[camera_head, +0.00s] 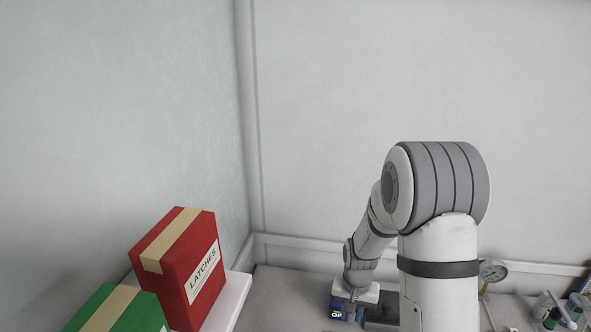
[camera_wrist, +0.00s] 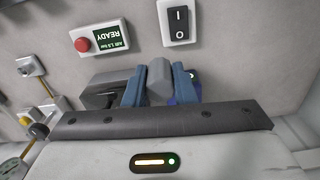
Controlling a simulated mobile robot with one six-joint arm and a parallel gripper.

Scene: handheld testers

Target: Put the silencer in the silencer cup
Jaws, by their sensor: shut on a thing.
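My gripper (camera_wrist: 159,72) shows in the wrist view with its two blue fingers on either side of a grey, blunt-ended piece, which I take to be the silencer (camera_wrist: 159,88). The fingers are shut on it. A blue-purple thing (camera_wrist: 193,92) shows partly behind the right finger; I cannot tell whether it is the silencer cup. In the head view a small blue item with white lettering (camera_head: 337,313) sits just below the end of my arm. The silencer cannot be made out there, and my arm hides part of the bench.
A dark grey block (camera_wrist: 100,92) stands beside the left finger. A panel with a red button (camera_wrist: 82,45) and a black rocker switch (camera_wrist: 180,22) lie beyond. A red LATCHES box (camera_head: 180,262) and green box (camera_head: 118,312) stand left; a gauge (camera_head: 493,270) stands right.

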